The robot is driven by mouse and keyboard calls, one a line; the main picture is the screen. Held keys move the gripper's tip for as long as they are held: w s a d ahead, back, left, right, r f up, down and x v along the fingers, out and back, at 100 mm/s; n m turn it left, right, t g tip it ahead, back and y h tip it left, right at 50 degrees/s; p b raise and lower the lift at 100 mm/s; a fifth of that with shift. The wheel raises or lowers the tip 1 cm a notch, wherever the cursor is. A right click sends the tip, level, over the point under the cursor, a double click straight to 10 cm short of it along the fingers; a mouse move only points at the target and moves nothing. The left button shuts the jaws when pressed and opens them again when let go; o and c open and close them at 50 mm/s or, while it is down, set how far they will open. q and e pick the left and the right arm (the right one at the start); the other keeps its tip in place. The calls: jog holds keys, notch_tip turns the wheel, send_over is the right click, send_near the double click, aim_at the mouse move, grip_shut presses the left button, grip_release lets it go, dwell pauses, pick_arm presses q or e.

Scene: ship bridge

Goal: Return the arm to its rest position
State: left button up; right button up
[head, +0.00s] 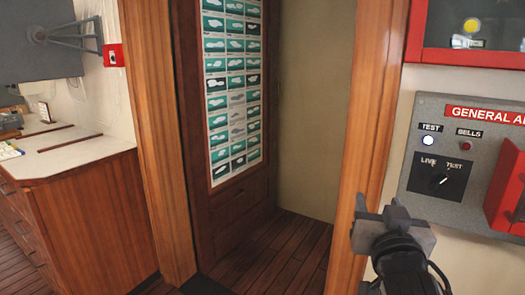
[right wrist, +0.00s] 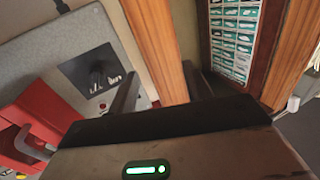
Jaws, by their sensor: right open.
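My right gripper (head: 391,212) is at the lower right of the head view, in front of the wooden door post and below the grey alarm panel (head: 417,185). Its fingers also show in the right wrist view (right wrist: 160,88), apart, with nothing between them. Behind them stands the wooden post (right wrist: 156,45). The grey panel with its dark selector switch (right wrist: 95,75) lies to the left in that view. In the head view the panel carries a "TEST" lamp (head: 428,140), a "BELLS" lamp (head: 466,142) and a "LIVE/TEST" switch (head: 443,178). My left gripper is not in view.
A red box (head: 509,190) juts from the panel's right side. A red-framed case (head: 470,58) hangs above. An open doorway with wooden floor (head: 275,255) and a chart poster (head: 232,90) is in the middle. A wooden cabinet (head: 85,215) stands left.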

jog(key=s+a+f+n+g+y, duration=0.1)
jog(key=s+f, duration=0.3)
jog(key=f, duration=0.4)
jog(key=s+a+f+n+g+y, duration=0.2)
jog(key=s+f, duration=0.3)
jog(key=f, duration=0.3)
jog(key=s+a+f+n+g+y+p, duration=0.1)
jog(key=s+a+f+g+y, duration=0.1)
jog(key=f, duration=0.6)
jog(key=s+y, duration=0.1)
jog(key=s, duration=0.1)
jog(key=shift+s+a+f+n, duration=0.3)
jog(key=shift+s+f+n, duration=0.05)
jog(key=shift+n, duration=0.05)
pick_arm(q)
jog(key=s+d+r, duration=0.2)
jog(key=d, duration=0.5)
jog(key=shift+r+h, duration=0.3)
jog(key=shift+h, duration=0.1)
pick_arm(e)
jog(key=s+f, duration=0.1)
jog(key=s, duration=0.1)
jog(key=s+a+f+g, duration=0.1)
jog(key=s+f, duration=0.1)
jog(key=s, duration=0.1)
jog(key=s+f+g+y, duration=0.1)
jog(key=s+f, duration=0.1)
jog(key=shift+s+a+f, duration=0.1)
jog(key=shift+s+a, duration=0.1)
jog(key=shift+c, duration=0.3)
